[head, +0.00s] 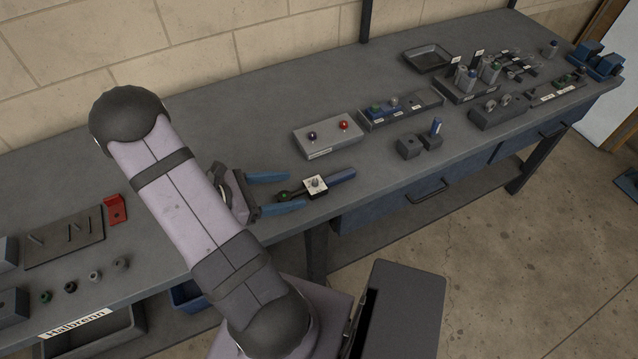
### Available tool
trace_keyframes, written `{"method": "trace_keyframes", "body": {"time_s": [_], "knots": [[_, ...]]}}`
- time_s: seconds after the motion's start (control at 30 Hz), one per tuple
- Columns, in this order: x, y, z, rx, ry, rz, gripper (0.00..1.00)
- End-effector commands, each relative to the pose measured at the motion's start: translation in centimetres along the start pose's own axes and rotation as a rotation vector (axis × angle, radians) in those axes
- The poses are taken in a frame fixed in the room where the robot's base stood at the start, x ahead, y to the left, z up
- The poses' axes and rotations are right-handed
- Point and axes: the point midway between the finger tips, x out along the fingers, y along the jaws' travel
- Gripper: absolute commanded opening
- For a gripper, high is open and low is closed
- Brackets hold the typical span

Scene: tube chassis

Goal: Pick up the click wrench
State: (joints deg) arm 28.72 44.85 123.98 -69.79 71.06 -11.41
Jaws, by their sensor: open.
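The likely click wrench (342,176) is a slim tool with a blue handle and a darker left end, on the grey workbench in the head view. A small white block with a knob (316,186) sits at its middle and hides part of it. My gripper (295,192) is open, with two blue fingers pointing right. In the picture the tool's dark left end lies between the fingers, with a gap on either side. I cannot tell the fingers' height above the bench. Nothing is held.
A grey box with two coloured knobs (328,137) stands behind the tool. Small dark blocks (409,147) stand to the right, and trays and racks fill the far right. A red bracket (115,209) is at left. The bench's front edge (395,182) is close to the tool.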

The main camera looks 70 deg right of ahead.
Motion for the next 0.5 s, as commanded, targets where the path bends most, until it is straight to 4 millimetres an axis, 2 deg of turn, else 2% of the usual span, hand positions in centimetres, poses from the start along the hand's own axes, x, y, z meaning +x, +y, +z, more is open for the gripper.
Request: {"method": "trace_keyframes", "body": {"time_s": [0.17, 0.5], "knots": [[0.9, -0.1, 0.1, 0.0, 0.0, -0.003, 0.64], [4.8, -0.2, -0.1, 0.001, 0.001, -0.002, 0.64]]}}
